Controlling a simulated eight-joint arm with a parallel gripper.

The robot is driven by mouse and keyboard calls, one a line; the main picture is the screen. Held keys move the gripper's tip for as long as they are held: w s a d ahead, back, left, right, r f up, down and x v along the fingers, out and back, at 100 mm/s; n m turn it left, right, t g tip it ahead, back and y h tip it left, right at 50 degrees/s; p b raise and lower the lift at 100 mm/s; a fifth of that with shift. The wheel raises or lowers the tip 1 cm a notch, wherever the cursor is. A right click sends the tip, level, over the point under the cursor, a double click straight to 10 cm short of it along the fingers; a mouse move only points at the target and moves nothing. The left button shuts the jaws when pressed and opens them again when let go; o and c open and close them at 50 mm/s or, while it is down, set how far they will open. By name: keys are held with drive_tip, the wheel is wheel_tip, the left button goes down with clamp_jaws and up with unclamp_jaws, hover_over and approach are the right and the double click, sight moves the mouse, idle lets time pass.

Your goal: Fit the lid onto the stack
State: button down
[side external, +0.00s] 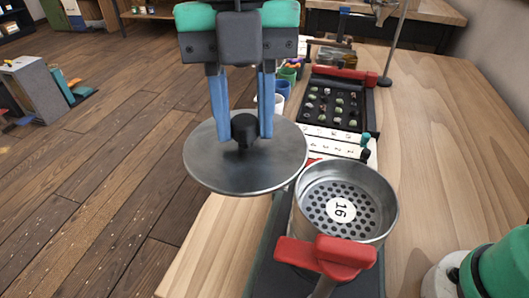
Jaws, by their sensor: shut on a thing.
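My gripper (239,133) is at the upper middle of the side external view. Its blue fingers are shut on the black knob of a round grey metal lid (210,164). The lid hangs level or nearly so, in the air to the upper left of the stack. The stack (378,229) is a round metal sieve with an open top at the lower right. A perforated plate marked 16 shows inside it. In the picture the lid's right edge comes close to the sieve's rim; the exact gap cannot be told.
A red clamp handle (326,257) sits in front of the sieve, on a dark base (262,262). Behind are a black tray of samples (336,103), white strips and several cups. A green and white object (492,268) is at lower right. The table's right side (455,150) is clear.

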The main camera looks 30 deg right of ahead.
drive_tip(key=s+d+r, duration=0.1)
drive_tip(key=s+d, duration=0.5)
drive_tip(key=d, duration=0.3)
drive_tip(key=shift+w+a+f, duration=0.1)
drive_tip(key=shift+f, duration=1.35)
drive_tip(key=shift+a+f, duration=0.1)
drive_tip(key=shift+f, duration=1.3)
drive_tip(key=shift+f, duration=0.6)
drive_tip(key=c, duration=0.9)
unclamp_jaws()
drive_tip(key=shift+o, duration=0.2)
wheel_tip(320, 180, up, 11)
drive_tip(key=w, duration=0.1)
drive_tip(key=shift+w+d, duration=0.3)
